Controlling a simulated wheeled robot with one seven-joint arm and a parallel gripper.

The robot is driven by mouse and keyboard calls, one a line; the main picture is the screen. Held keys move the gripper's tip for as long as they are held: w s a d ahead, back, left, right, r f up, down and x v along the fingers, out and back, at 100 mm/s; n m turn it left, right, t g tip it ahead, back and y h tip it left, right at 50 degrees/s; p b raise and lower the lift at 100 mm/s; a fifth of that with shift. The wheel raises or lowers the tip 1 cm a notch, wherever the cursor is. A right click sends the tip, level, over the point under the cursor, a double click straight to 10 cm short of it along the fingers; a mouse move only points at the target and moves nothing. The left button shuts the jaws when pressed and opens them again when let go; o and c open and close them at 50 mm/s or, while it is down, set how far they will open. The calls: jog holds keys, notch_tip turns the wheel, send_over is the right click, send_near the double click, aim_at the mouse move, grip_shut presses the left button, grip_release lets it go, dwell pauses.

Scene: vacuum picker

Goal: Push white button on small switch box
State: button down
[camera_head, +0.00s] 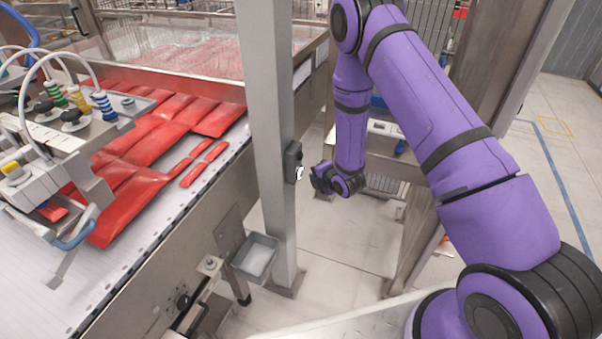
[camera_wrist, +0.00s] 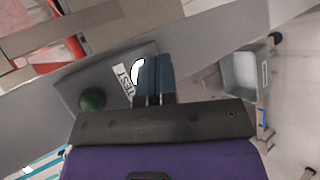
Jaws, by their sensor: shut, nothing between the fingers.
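The small dark grey switch box (camera_head: 292,160) is fixed to the side of the upright metal post. Its white button (camera_head: 299,173) faces my arm. In the wrist view the box (camera_wrist: 70,84) is large and tilted, with a dark green round button (camera_wrist: 92,99) and a "TEST" label (camera_wrist: 122,81). The white button (camera_wrist: 138,72) shows just left of my fingertips and is partly hidden by them. My gripper (camera_wrist: 155,62) is shut and empty, with its fingers over the button end of the box. I cannot tell whether they touch the button. In the head view my gripper (camera_head: 311,178) is right beside the box.
The metal post (camera_head: 262,90) stands beside a conveyor (camera_head: 200,190) carrying red packs (camera_head: 130,190). A grey tray (camera_head: 256,256) hangs low by the post; it also shows in the wrist view (camera_wrist: 240,82). Another frame post (camera_head: 425,220) stands behind my arm. Open floor lies to the right.

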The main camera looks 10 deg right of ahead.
jog(key=shift+s+d, duration=0.7)
jog(key=shift+d, duration=0.2)
jog(key=shift+s+d, duration=0.65)
jog(key=shift+d, duration=0.25)
jog(key=shift+r, duration=0.1)
